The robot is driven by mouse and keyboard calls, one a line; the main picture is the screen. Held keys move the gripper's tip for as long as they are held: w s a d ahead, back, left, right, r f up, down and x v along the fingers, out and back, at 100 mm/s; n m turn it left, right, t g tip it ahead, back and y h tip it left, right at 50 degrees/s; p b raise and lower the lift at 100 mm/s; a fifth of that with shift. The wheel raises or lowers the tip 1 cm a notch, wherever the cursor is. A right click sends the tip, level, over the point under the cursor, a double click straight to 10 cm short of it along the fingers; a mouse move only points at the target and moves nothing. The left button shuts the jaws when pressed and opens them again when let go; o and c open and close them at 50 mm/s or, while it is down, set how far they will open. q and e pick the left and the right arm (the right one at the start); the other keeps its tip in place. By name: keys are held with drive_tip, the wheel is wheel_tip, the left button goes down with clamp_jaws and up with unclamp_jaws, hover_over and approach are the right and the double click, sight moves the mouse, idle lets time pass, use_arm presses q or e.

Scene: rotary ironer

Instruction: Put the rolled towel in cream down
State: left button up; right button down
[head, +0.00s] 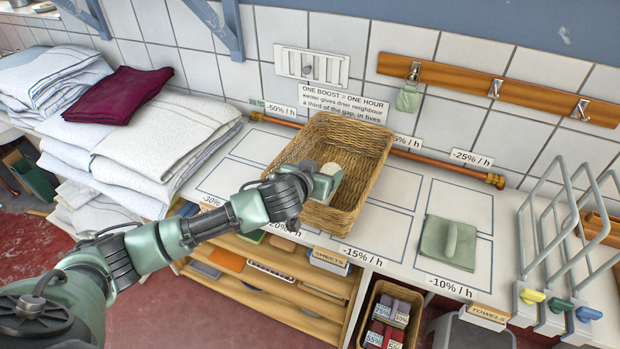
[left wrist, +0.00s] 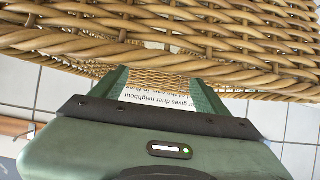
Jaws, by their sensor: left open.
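A small cream rounded end (head: 331,168), which looks like the rolled towel, shows at my left gripper over the wicker basket (head: 368,133). My gripper hides most of it. My left gripper (head: 327,181) is open at the basket's near left side, by the rim. In the left wrist view the two green fingers (left wrist: 160,92) are apart, with no towel visible between them. Basket weave (left wrist: 200,25) fills the top of that view. I cannot tell whether the cream towel touches a finger or the basket. My right gripper is in neither view.
The basket stands on a white counter with outlined areas and percent labels. A green folded cloth (head: 449,242) lies to the right, near a wire rack (head: 565,235). Stacked white linens (head: 150,150) and a maroon cloth (head: 118,95) are at left. Hooks line the wall.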

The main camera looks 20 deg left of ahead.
use_arm(q)
drive_tip(key=b+v, duration=0.1)
drive_tip(key=v, duration=0.9)
drive_tip(key=shift+s+f, duration=0.1)
drive_tip(key=shift+f, duration=0.05)
drive_tip(key=shift+s+r, duration=0.35)
drive_tip(key=shift+s, duration=0.2)
